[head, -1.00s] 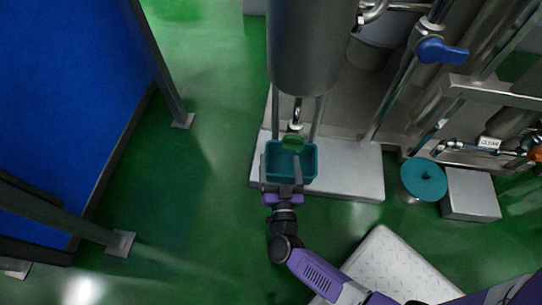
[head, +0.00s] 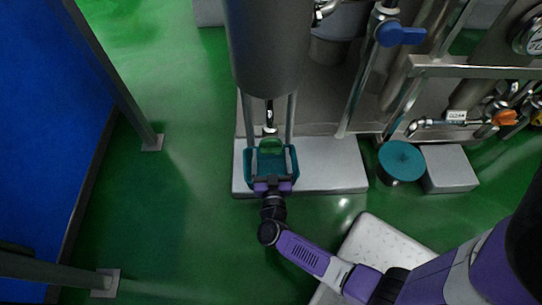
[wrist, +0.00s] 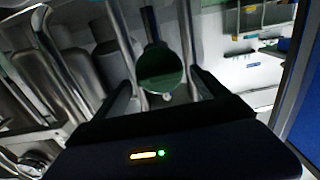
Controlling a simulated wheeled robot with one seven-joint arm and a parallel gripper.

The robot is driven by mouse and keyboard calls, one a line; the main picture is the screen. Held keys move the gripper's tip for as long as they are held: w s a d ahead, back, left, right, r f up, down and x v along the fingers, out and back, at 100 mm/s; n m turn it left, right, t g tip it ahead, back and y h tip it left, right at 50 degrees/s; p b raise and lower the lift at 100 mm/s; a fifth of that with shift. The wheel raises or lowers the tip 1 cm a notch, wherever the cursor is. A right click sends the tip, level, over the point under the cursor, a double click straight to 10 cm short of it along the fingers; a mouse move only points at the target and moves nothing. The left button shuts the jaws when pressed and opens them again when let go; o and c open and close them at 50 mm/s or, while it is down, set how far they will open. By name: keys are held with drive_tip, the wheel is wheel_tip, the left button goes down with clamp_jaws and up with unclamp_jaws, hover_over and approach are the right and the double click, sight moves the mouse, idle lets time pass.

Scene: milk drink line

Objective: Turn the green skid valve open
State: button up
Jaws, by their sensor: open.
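The green valve handle (head: 270,146) sits below the grey tank's outlet pipe, over a teal bin. In the wrist view it shows as a dark green rounded paddle (wrist: 161,70), ahead of my fingers and between them in the picture. My gripper (head: 271,164) is open, its fingers spread over the bin and pointing toward the handle. In the wrist view my gripper (wrist: 164,84) holds nothing. I cannot tell whether a finger touches the handle.
The teal bin (head: 292,180) is on a pale plinth (head: 335,177). The grey tank (head: 268,45) hangs just above, with thin legs either side of the handle. A blue-handled valve (head: 401,34), an orange valve (head: 505,117) and a teal-lidded pot (head: 402,158) are to the right.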

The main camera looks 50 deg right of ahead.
drive_tip(key=shift+w+d, duration=0.2)
drive_tip(key=shift+d, duration=0.15)
drive_tip(key=c, duration=1.2)
drive_tip(key=shift+c, duration=0.2)
